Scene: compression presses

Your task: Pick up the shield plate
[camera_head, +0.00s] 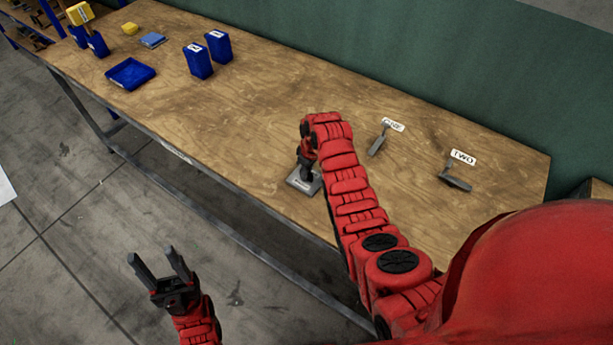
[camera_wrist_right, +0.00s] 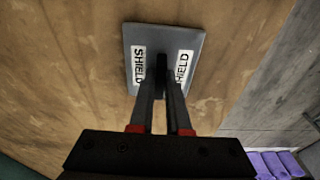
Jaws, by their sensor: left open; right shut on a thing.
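The shield plate (camera_head: 299,184) is a grey square plate near the front edge of the wooden table. In the right wrist view, the plate (camera_wrist_right: 165,36) shows two white SHIELD labels and a dark upright grip at its middle. My right gripper (camera_head: 307,167) is above the plate, and its fingers (camera_wrist_right: 162,80) are shut on that grip. The plate looks flat and at or very near the table top; I cannot tell whether it touches. My left gripper (camera_head: 152,256) is open and empty, over the floor in front of the table.
Blue bins (camera_head: 198,61), a blue tray (camera_head: 129,74) and a yellow block (camera_head: 130,28) stand at the far left. The table (camera_head: 240,110) is clear between. A green wall runs behind.

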